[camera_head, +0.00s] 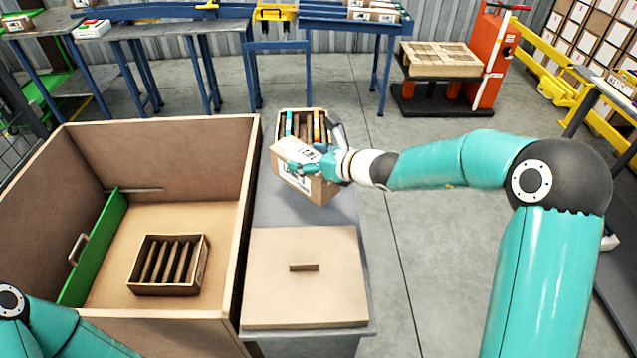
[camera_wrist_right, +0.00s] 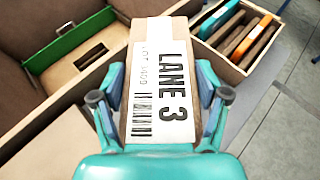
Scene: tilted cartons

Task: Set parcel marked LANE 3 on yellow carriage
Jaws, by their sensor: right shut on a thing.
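The parcel marked LANE 3 (camera_head: 290,152) is a brown carton with a white label. In the right wrist view the parcel (camera_wrist_right: 158,75) shows its LANE 3 print and barcode between the fingers. My right gripper (camera_head: 328,165) is shut on it, beside an open divided box. The gripper (camera_wrist_right: 160,100) has one finger on each side of the parcel. A yellow carriage (camera_head: 275,13) sits at the blue rail at the back, well beyond the gripper. My left arm shows only at the lower left edge; its gripper is out of view.
The open divided box (camera_wrist_right: 247,38) holds dark, teal and orange flat items. A large open crate (camera_head: 170,140) with a green panel (camera_head: 95,250) and a slotted tray (camera_head: 168,288) is left. A flat lid (camera_head: 305,300) lies on the grey table. An orange lift (camera_head: 490,60) stands back right.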

